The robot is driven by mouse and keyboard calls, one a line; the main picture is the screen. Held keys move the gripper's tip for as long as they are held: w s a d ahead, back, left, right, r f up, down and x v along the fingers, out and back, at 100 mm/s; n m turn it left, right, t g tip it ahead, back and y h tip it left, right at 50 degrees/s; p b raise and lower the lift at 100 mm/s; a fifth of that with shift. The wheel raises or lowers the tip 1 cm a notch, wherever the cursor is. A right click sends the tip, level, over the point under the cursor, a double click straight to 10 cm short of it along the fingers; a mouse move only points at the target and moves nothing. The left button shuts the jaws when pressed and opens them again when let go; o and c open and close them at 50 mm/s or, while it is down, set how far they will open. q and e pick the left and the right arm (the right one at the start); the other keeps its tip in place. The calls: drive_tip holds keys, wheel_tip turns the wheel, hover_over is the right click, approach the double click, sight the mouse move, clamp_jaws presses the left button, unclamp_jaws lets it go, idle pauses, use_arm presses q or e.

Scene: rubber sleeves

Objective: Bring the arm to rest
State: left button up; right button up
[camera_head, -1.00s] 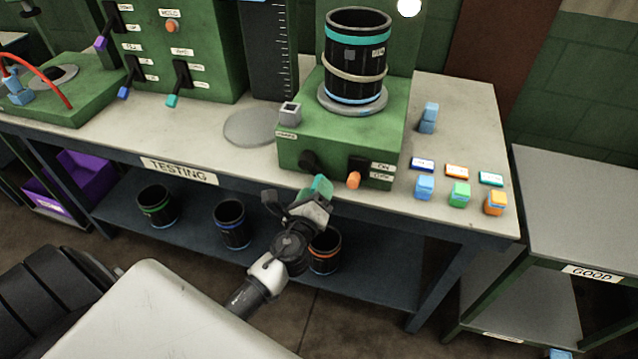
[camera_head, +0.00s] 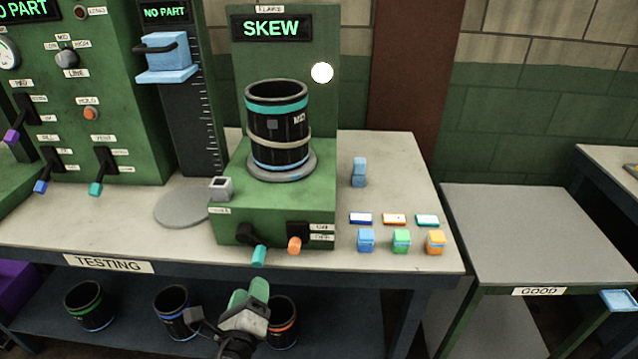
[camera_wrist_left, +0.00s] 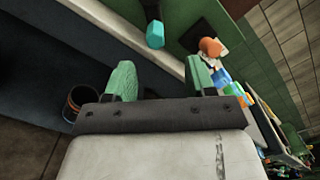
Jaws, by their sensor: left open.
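My left gripper (camera_head: 248,296) shows low in the head view, with green fingertips, in front of the testing bench's front edge. In the left wrist view its two fingers (camera_wrist_left: 160,80) are spread apart with nothing between them. A teal-tipped lever (camera_head: 258,256) on the front of the green tester box (camera_head: 322,208) is above the gripper and apart from it. It also shows in the left wrist view (camera_wrist_left: 155,35), beyond the fingers. A black ribbed sleeve (camera_head: 277,125) with a teal band stands on the tester's round grey plate. My right gripper is not in view.
The lit sign (camera_head: 271,27) reads SKEW. An orange knob (camera_head: 294,245) is beside the lever. Small coloured blocks (camera_head: 401,241) stand at the bench's right.

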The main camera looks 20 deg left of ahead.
use_arm(q)
drive_tip(key=s+f+n+g+h, duration=0.1)
drive_tip(key=s+f+n+g, duration=0.2)
drive_tip(key=f, duration=0.7)
drive_tip(key=s+d+f+n+g+h, duration=0.1)
drive_tip(key=s+f+n+g, duration=0.25)
drive_tip(key=f, duration=0.65)
drive_tip(key=s+f+n+g+h, duration=0.1)
drive_tip(key=s+f+n+g, duration=0.15)
drive_tip(key=f, duration=0.85)
drive_tip(key=s+f+n+g, duration=0.2)
drive_tip(key=s+f+n, duration=0.2)
drive_tip(key=s, duration=0.5)
drive_tip(key=s+d+f+n+g+h, duration=0.1)
drive_tip(key=s+f+n+g, duration=0.2)
drive_tip(key=s+f, duration=0.3)
drive_tip(key=s+f+n+g, duration=0.2)
drive_tip(key=s+f+n, duration=0.3)
drive_tip(key=s, duration=0.7)
drive_tip(key=shift+d+f+n, duration=0.25)
drive_tip(key=shift+f+n, duration=0.15)
drive_tip(key=shift+f, duration=0.15)
